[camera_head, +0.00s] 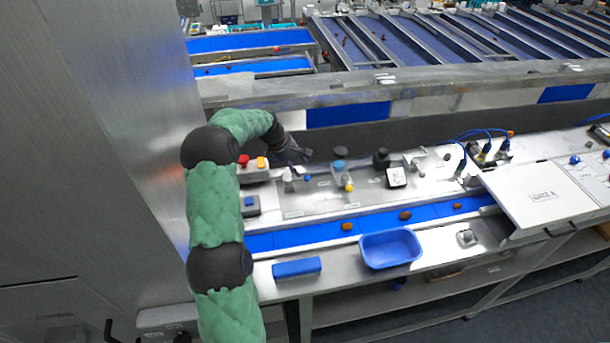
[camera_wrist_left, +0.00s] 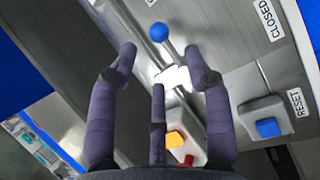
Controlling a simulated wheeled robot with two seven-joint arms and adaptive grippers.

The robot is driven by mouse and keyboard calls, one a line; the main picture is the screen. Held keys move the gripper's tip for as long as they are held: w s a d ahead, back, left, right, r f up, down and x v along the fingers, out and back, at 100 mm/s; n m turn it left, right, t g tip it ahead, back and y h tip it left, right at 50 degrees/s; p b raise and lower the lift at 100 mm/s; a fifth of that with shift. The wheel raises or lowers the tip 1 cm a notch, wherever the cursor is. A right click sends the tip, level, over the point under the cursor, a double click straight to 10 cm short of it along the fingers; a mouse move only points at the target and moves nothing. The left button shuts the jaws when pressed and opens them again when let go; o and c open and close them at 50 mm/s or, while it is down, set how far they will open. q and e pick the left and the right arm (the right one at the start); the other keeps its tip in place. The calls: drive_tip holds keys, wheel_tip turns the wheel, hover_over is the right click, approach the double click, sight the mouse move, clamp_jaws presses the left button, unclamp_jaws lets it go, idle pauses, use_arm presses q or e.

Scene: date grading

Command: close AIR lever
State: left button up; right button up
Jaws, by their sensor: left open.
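A lever with a blue ball knob (camera_wrist_left: 159,32) on a thin metal rod stands in the left wrist view, beside a panel label reading CLOSED (camera_wrist_left: 270,18). Its AIR label cannot be read. A blue knob (camera_head: 307,178) shows small on the panel in the head view, just below my left gripper (camera_head: 298,156). In the left wrist view my left gripper (camera_wrist_left: 158,55) is open and empty. Its fingers spread to both sides of the rod's line, and the knob lies beyond the fingertips. I cannot tell whether any finger touches the lever. My right gripper is not in view.
A blue RESET button (camera_wrist_left: 268,127) sits right of the fingers. Red (camera_head: 243,160) and yellow (camera_head: 262,162) buttons stand left of the panel. A yellow knob (camera_head: 349,188) is to the right. A blue bin (camera_head: 390,264) and a blue belt (camera_head: 320,232) with dates lie in front.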

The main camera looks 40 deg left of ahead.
sight(305, 176)
use_arm(q)
drive_tip(key=x, duration=0.2)
drive_tip(key=b+x, duration=0.1)
drive_tip(key=x, duration=0.1)
drive_tip(key=b+x, duration=0.1)
drive_tip(key=x, duration=0.1)
drive_tip(key=shift+a+f, duration=0.2)
drive_tip(key=shift+f, duration=0.1)
drive_tip(key=shift+b+x, duration=0.35)
drive_tip(key=shift+x, duration=0.6)
drive_tip(key=shift+w+r, duration=0.1)
drive_tip(key=shift+w, duration=0.05)
clamp_jaws()
